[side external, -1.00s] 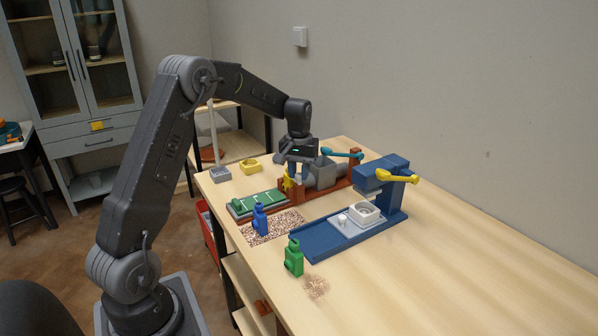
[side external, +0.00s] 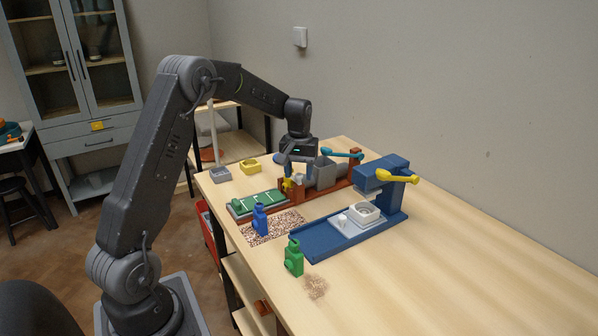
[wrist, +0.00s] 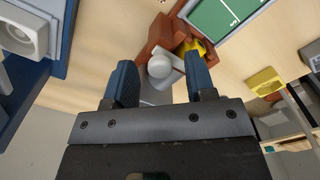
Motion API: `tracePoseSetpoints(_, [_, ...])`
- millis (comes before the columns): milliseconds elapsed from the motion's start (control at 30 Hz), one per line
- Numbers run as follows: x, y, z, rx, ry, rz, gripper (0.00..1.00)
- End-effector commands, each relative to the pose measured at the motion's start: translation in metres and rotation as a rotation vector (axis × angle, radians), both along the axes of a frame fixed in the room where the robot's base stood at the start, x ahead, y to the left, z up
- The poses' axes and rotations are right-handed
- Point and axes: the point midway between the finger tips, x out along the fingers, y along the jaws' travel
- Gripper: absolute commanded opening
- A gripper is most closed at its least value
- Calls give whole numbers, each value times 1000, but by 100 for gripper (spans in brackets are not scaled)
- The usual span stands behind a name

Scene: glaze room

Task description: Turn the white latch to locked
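A white rounded knob (wrist: 160,66), which looks like the white latch, shows between my fingers in the wrist view, on the red-brown fixture (wrist: 163,33). A pale flat piece lies beside it. My gripper (wrist: 160,72) is open, with one blue-grey finger on each side of the knob; I cannot tell whether either touches it. In the side view my gripper (side external: 295,168) points down over the red-brown fixture (side external: 340,183), beside its grey bin (side external: 325,173), and hides the knob. A yellow part (wrist: 190,47) sits just past the fingers.
The blue press (side external: 384,178) with a yellow lever stands to the right. A teal lever (side external: 343,154) rises behind the bin. A green board (side external: 257,204), a blue figure (side external: 260,219) and a green figure (side external: 293,258) are nearer. The table's right side is clear.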

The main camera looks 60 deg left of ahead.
Motion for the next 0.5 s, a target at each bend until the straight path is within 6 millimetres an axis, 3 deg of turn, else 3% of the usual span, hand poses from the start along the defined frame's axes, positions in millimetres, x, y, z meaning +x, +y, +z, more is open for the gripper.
tracePoseSetpoints(267, [0, 0, 3, 1, -1, -1, 50])
tracePoseSetpoints(500, [1, 0, 40, 2, -4, -1, 50])
